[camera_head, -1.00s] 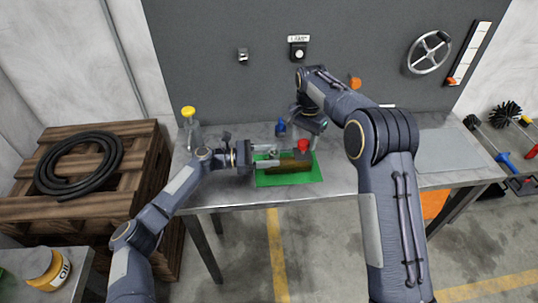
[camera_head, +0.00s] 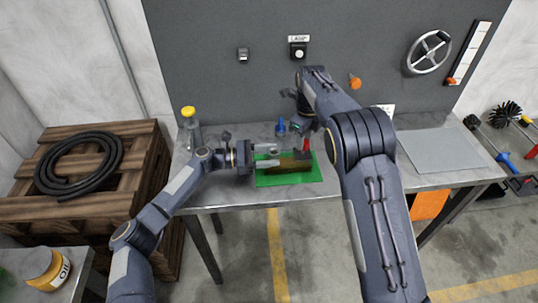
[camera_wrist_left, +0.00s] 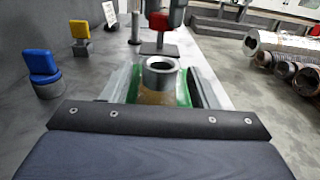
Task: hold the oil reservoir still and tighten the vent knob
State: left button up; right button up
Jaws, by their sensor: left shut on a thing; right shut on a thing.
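The oil reservoir (camera_head: 290,165) is a low, see-through body with amber and dark contents, standing on a green mat (camera_head: 312,178) on the bench. My left gripper (camera_head: 266,156) is shut on its left end. In the left wrist view its fingers lie either side of the reservoir (camera_wrist_left: 160,97), behind an open grey neck (camera_wrist_left: 160,67). The red vent knob (camera_head: 306,146) is at the reservoir's right end; it also shows beyond the neck in the left wrist view (camera_wrist_left: 172,18), above a dark stem and plate. My right gripper (camera_head: 305,138) is shut on the knob from above, partly hiding it.
A blue item (camera_head: 281,127) stands behind the reservoir. A yellow-capped bottle (camera_head: 188,118) stands at the bench's back left. A grey sheet (camera_head: 440,150) lies on the right. The dark panel (camera_head: 200,60) rises behind. The bench's front left is clear.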

jog(key=o, duration=1)
jog(key=shift+m, duration=0.3)
jog(key=shift+c, duration=0.2)
jog(key=shift+r, duration=0.1)
jog(key=shift+r, duration=3.45)
pick_arm(q)
jog(key=o, duration=1.2)
